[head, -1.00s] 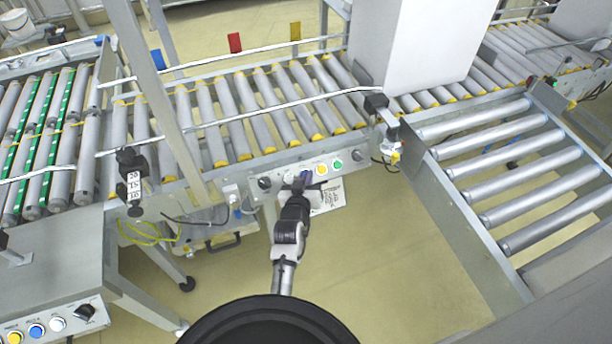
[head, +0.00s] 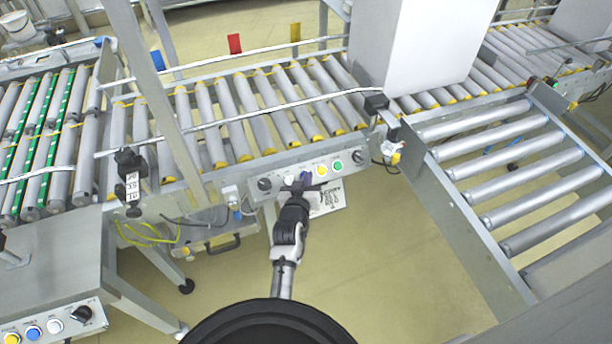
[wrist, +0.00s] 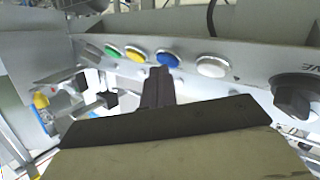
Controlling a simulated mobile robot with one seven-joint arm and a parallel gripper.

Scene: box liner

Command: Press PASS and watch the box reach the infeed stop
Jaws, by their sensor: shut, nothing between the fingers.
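My gripper (head: 304,184) is shut and empty, its tips at the control panel (head: 312,172) on the conveyor's front side. In the wrist view the closed fingertips (wrist: 159,70) are just in front of the blue button (wrist: 167,59); I cannot tell whether they touch it. Green (wrist: 112,50) and yellow (wrist: 136,54) buttons are to its left, and a white button (wrist: 211,66) to its right. The PASS label cannot be read. A large pale box (head: 425,45) stands upright on the rollers, right of the panel. Which part is the infeed stop is unclear.
Black knobs (head: 264,184) flank the buttons. A printed sheet (head: 326,200) hangs below the panel. A roller section (head: 500,165) juts toward me on the right. Another panel (head: 50,325) is at lower left. A grey post (head: 160,95) stands left of the panel.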

